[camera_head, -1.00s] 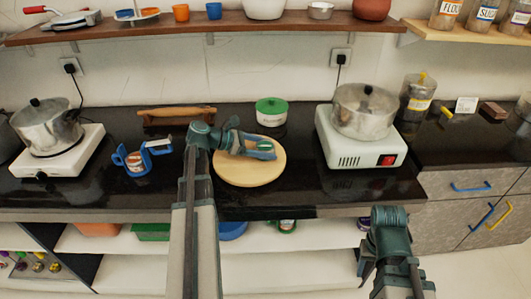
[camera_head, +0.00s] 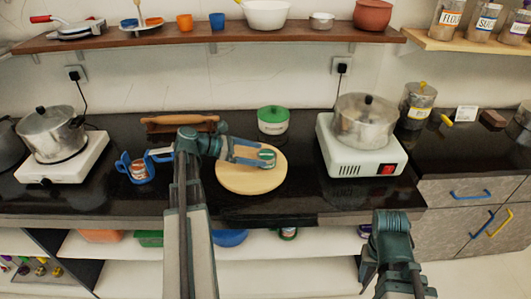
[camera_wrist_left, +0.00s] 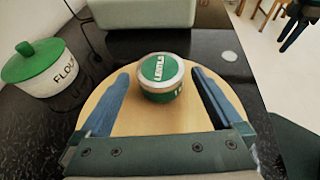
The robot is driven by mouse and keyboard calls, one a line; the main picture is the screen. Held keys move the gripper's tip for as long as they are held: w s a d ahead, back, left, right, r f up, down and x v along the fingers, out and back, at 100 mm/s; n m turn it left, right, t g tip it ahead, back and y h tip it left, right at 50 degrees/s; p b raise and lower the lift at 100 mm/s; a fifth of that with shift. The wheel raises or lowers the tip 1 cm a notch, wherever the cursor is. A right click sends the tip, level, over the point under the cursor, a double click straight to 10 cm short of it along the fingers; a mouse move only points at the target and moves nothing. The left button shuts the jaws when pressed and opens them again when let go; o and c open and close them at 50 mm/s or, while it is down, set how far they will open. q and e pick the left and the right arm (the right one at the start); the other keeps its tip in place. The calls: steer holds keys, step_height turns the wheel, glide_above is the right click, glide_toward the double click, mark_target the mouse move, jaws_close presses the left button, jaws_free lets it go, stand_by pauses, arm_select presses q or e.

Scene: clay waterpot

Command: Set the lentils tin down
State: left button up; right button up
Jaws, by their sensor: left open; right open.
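The lentils tin (camera_head: 267,158), small with a green label, stands upright on the round wooden board (camera_head: 236,183). It also shows in the left wrist view (camera_wrist_left: 161,78) with its green lid label facing up. My left gripper (camera_head: 262,154) is open. Its two blue fingers (camera_wrist_left: 160,80) lie on either side of the tin, with a gap on each side, and hold nothing. My right gripper (camera_head: 368,262) hangs in front of the counter, away from the tin, open and empty.
A white pot with a green lid (camera_head: 272,120) stands behind the board. A hot plate with a steel pot (camera_head: 364,117) is to the right. A blue-handled holder with a tin (camera_head: 140,169) and a rolling pin (camera_head: 180,123) are to the left.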

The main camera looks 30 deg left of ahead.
arm_select(q)
steer(key=p+v, duration=0.2)
steer(key=v, duration=0.5)
steer(key=shift+s+a+r, duration=0.1)
steer(key=shift+a+r, duration=0.1)
steer(key=shift+a, duration=0.05)
steer(key=shift+s+a, duration=0.1)
